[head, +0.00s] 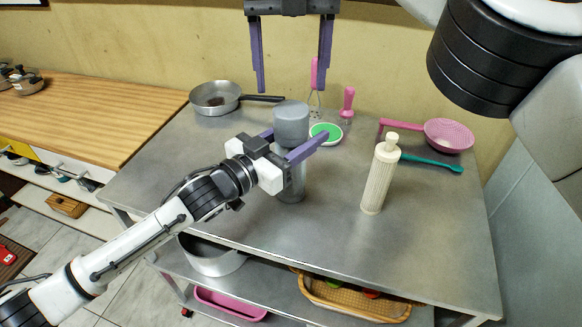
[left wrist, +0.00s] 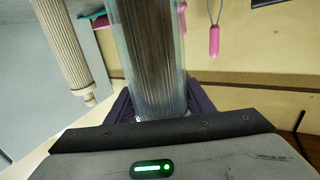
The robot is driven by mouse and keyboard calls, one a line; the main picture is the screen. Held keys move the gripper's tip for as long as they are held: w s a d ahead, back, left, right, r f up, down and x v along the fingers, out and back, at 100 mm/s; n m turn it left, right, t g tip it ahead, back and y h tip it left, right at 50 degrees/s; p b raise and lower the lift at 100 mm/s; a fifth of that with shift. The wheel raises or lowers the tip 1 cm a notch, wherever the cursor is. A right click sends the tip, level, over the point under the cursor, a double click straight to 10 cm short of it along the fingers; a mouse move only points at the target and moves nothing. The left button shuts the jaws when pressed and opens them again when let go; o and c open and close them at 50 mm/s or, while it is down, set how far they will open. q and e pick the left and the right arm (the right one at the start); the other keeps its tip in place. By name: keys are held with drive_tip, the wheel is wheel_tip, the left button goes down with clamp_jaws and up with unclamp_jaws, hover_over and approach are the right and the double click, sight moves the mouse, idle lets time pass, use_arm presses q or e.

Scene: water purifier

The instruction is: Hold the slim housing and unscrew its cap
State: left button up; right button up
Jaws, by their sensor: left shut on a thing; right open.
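The slim housing (head: 291,187) is a clear upright cylinder near the middle of the metal table, topped by a grey round cap (head: 291,124). My left gripper (head: 297,139) is shut around the housing just below the cap and partly hides it. In the left wrist view the clear housing wall (left wrist: 148,60) runs between the purple fingers, with a dark ribbed core visible inside. My right gripper (head: 293,88) is open and empty, pointing down, with its fingers apart above the cap. It does not touch the cap.
A white ribbed cartridge (head: 378,180) stands to the right of the housing; it also shows in the left wrist view (left wrist: 62,45). Behind lie a pan (head: 214,98), a green-topped round item (head: 326,132), a pink strainer (head: 449,134) and a teal utensil (head: 435,162). The table's front is clear.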

sight(291, 108)
use_arm(q)
clamp_jaws()
use_arm(e)
drive_tip(key=m, duration=1.3)
drive_tip(key=shift+f+m, duration=0.1)
drive_tip(key=shift+m, duration=0.2)
drive_tip(key=shift+f, duration=3.9)
